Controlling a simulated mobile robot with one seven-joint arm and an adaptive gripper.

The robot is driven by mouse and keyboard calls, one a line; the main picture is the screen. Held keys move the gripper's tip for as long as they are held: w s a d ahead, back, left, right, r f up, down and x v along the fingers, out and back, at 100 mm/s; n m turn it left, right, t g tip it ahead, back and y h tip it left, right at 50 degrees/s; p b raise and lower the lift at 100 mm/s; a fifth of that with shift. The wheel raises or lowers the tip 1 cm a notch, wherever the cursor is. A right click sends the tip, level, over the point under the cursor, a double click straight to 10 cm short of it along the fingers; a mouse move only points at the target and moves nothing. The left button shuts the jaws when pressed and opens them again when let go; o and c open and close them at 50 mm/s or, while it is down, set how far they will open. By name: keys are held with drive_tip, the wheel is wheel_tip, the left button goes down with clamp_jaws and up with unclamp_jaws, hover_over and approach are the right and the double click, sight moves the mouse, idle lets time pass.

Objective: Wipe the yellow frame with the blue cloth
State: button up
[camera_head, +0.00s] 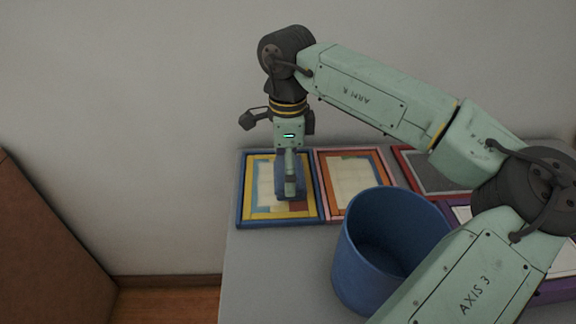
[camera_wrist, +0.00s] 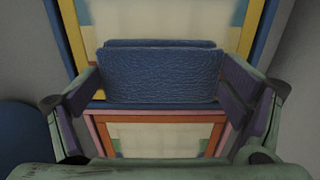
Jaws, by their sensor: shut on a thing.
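The leftmost frame (camera_head: 245,203) has a blue outer edge and a yellow inner border around a multicoloured picture, and lies flat on the grey table. Its yellow border (camera_wrist: 76,44) also shows at the top of the wrist view. My gripper (camera_head: 291,190) points down over this frame and is shut on the blue cloth (camera_wrist: 160,76), a folded, textured piece held between both fingers. I cannot tell whether the cloth touches the frame.
A pink-and-orange frame (camera_head: 321,184) lies right beside it, then a red frame (camera_head: 403,167) and a purple frame (camera_head: 553,292). A tall blue bin (camera_head: 352,262) stands in front of them. A wall is behind; the table's left edge is near the yellow-bordered frame.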

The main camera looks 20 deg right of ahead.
drive_tip(key=shift+r+p, duration=2.8)
drive_tip(key=shift+r, duration=1.5)
drive_tip(key=shift+r, duration=0.1)
